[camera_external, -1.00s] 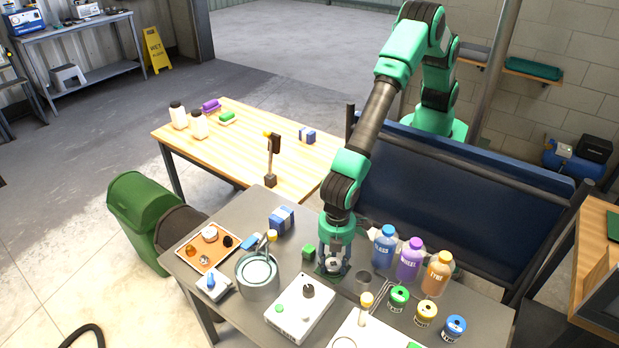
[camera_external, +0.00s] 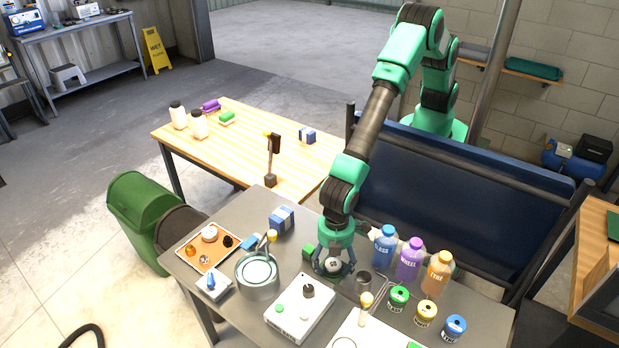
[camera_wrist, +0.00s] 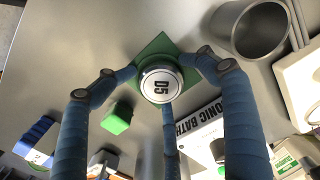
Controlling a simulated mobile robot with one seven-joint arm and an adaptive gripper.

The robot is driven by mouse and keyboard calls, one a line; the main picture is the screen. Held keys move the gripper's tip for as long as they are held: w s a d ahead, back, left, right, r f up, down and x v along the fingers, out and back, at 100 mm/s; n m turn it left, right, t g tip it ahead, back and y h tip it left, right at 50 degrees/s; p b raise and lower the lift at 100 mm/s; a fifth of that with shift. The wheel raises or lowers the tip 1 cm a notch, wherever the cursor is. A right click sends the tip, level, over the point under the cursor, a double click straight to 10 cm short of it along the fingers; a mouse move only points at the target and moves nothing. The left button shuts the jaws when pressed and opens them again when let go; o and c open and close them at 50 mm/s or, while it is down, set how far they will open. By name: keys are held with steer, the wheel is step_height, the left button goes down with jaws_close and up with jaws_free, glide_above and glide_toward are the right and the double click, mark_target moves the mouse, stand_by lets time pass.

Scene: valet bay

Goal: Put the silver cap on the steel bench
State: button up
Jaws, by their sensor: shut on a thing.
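The silver cap (camera_external: 333,264) is a round piece with a pale face; in the wrist view the cap (camera_wrist: 160,84) reads "D5" and has a bright metal rim. In the wrist view the fingers of my gripper (camera_wrist: 157,72) surround the cap. A green square (camera_wrist: 158,43) shows behind the cap; I cannot tell whether they touch. The gap between the cap and the bench cannot be judged.
A green block (camera_external: 309,251) stands just left of my gripper, and a metal cup (camera_external: 363,281) just right. Several bottles stand further right, including a blue bottle (camera_external: 384,246). A white box (camera_external: 300,312) lies in front. An orange tray (camera_external: 192,262) and a steel pot (camera_external: 257,277) are left.

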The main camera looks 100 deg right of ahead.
mark_target(333, 263)
step_height(333, 263, up, 12)
stand_by(0.6)
steer(key=shift+a+f, duration=0.1)
stand_by(0.4)
steer(key=s+d+r+m+t+y, duration=0.1)
steer(key=d+r+m, duration=0.1)
steer(key=d+r, duration=1.15)
steer(key=s+d+r+m+t, duration=0.1)
steer(key=d+r+m, duration=0.1)
steer(key=d+r, duration=1.2)
steer(key=s+d+r+m+t, duration=0.1)
steer(key=s+d, duration=0.4)
steer(key=d, duration=0.4)
steer(key=s+d+r+m+t, duration=0.1)
steer(key=s+d, duration=0.4)
steer(key=d, duration=0.4)
steer(key=s+d+f+m+t+h, duration=0.1)
steer(key=s+d+m, duration=0.2)
steer(key=s+d, duration=0.8)
steer(key=shift+s+d+t, duration=0.25)
steer(key=shift+s+t, duration=0.05)
steer(key=shift+s, duration=1.65)
